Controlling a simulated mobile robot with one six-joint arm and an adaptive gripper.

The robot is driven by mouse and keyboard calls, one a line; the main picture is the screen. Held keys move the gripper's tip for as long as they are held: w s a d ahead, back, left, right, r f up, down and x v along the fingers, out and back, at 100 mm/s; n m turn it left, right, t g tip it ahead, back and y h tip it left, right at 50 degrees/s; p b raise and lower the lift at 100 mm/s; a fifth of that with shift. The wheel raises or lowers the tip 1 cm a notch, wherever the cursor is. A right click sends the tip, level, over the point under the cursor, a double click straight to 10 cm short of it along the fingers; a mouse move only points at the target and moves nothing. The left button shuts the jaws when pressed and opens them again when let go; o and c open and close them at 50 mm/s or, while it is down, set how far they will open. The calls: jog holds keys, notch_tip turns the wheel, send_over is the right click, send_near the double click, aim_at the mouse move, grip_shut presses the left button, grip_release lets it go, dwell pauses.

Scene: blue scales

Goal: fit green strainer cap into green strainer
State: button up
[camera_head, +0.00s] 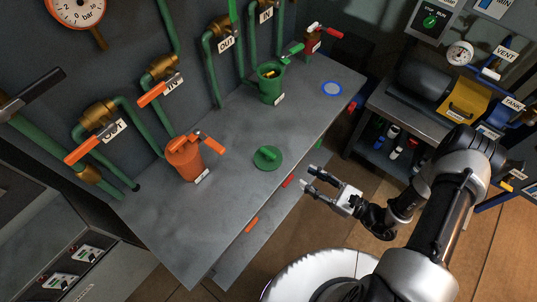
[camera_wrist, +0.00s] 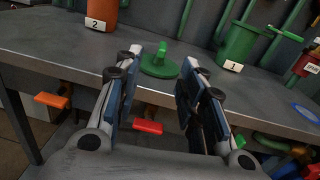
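The green strainer cap (camera_head: 267,157) is a round disc with a raised handle, lying on the grey table near its front edge. It also shows in the wrist view (camera_wrist: 159,66), beyond and between my fingers. The green strainer (camera_head: 270,84) is an open-topped green cylinder standing farther back on the table; in the wrist view it is at the upper right (camera_wrist: 237,45), with a label marked 1. My gripper (camera_head: 309,178) is open and empty, in front of the table edge and apart from the cap.
An orange strainer (camera_head: 185,158) with its cap on stands at the left of the table (camera_head: 222,135). A red strainer (camera_head: 311,42) stands at the far end, near a blue ring (camera_head: 332,88). Green pipes with orange-handled valves (camera_head: 158,92) line the wall. The table between cap and green strainer is clear.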

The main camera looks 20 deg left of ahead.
notch_tip(320, 180, down, 2)
jog(key=m+t, duration=0.1)
jog(key=b, duration=0.2)
send_near(268, 151)
jog(key=a, duration=0.3)
jog(key=shift+w+a+f, duration=0.25)
jog(key=shift+w+f, duration=0.15)
jog(key=x, duration=0.6)
jog(key=shift+w+a+r+b, duration=0.1)
jog(key=shift+w+b, duration=0.2)
jog(key=shift+b, duration=0.1)
jog(key=shift+c, duration=0.4)
grip_shut()
